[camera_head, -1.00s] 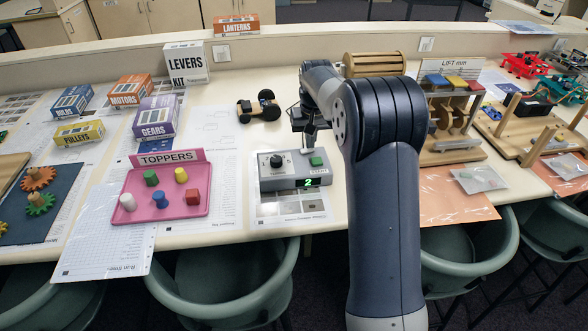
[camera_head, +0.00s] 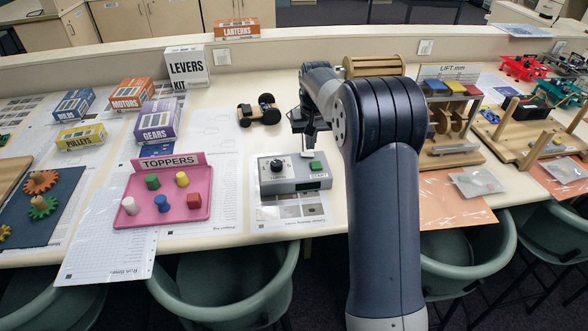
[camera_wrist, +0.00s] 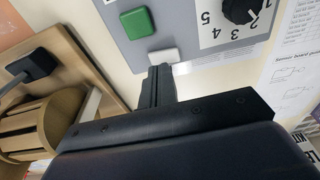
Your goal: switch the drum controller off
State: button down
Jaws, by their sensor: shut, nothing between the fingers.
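The drum controller (camera_head: 268,187) is a grey box on the table, with a black dial knob (camera_head: 276,163), a green START button (camera_head: 316,166) and a front display window (camera_head: 308,186) that shows no lit digit. In the wrist view the controller's face (camera_wrist: 180,17) carries the green button (camera_wrist: 138,22), the numbered black knob (camera_wrist: 240,10) and a white button (camera_wrist: 164,56) near its edge. My gripper (camera_wrist: 161,70) is shut and empty, its tips right beside the white button; I cannot tell whether they touch it. In the head view my gripper (camera_head: 308,145) is just behind the controller, partly hidden by my arm.
A wooden drum (camera_head: 374,66) stands behind my arm; it also shows in the wrist view (camera_wrist: 25,130). A pink TOPPERS tray (camera_head: 135,218) with coloured pegs lies left of the controller. A small wheeled cart (camera_head: 258,112) stands behind it. The LIFT model (camera_head: 450,150) stands to the right.

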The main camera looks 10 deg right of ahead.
notch_tip(320, 180, up, 5)
jog(key=p, duration=0.4)
jog(key=shift+f, duration=0.1)
notch_tip(320, 180, down, 7)
jog(key=b, duration=0.6)
dwell(0.3)
jog(key=shift+r, duration=0.2)
notch_tip(320, 180, up, 7)
jog(key=p, duration=0.6)
notch_tip(320, 180, down, 8)
jog(key=b, duration=0.7)
notch_tip(320, 180, up, 10)
jog(key=p, duration=0.7)
